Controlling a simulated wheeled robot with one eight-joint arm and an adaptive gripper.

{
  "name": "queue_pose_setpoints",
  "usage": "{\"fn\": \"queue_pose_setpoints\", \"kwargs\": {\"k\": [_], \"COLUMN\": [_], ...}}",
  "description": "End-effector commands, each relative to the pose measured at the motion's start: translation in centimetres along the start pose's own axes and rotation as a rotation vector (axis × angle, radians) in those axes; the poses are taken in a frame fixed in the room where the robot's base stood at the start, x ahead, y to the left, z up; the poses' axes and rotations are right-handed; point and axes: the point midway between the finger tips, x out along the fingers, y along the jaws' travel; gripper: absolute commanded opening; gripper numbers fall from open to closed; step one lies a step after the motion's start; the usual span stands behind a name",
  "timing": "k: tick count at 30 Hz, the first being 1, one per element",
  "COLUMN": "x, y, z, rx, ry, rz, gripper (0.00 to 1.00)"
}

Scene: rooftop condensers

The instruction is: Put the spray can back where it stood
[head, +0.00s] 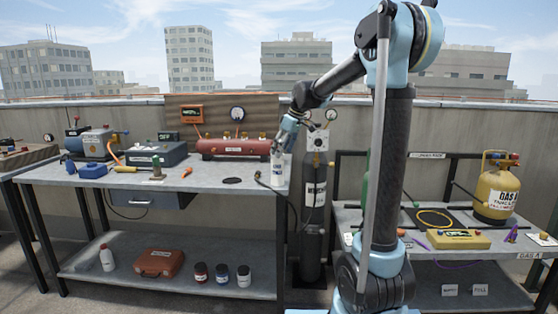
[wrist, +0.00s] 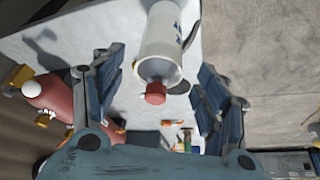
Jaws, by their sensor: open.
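The spray can (head: 277,170) is white with some dark print and stands at the right end of the grey workbench (head: 210,178). In the wrist view the can (wrist: 162,45) shows its white body and red cap. My gripper (head: 280,148) is just above the can's top in the head view. In the wrist view my gripper (wrist: 160,65) is open, one finger on each side of the can, with visible gaps. A flat black disc (head: 232,180) lies bare on the bench, left of the can. The can's upper part is partly hidden by my gripper in the head view.
A red tank (head: 233,148) stands behind the disc. A dark cable hangs over the bench edge beside the can. A dark gas cylinder (head: 313,200) stands right of the bench. An orange-handled tool (head: 187,172) lies left of the disc. Bench around the disc is mostly clear.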

Motion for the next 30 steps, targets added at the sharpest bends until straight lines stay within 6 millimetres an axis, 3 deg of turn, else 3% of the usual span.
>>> {"fn": "queue_pose_setpoints", "kwargs": {"k": [3,9,20,23,30], "x": [-2.4,-5.0,-6.3,-6.6,-7.2], "y": [-0.1,-0.1,-0.3,-1.1,-5.1], "z": [0.0,0.0,0.5,2.3,10.2], "rx": [0.0,0.0,0.01,0.047,0.218], "ry": [0.0,0.0,-0.003,-0.013,-0.054], "rz": [0.0,0.0,0.003,0.012,0.055], "gripper": [0.67,0.67,0.67,0.67,0.67]}}
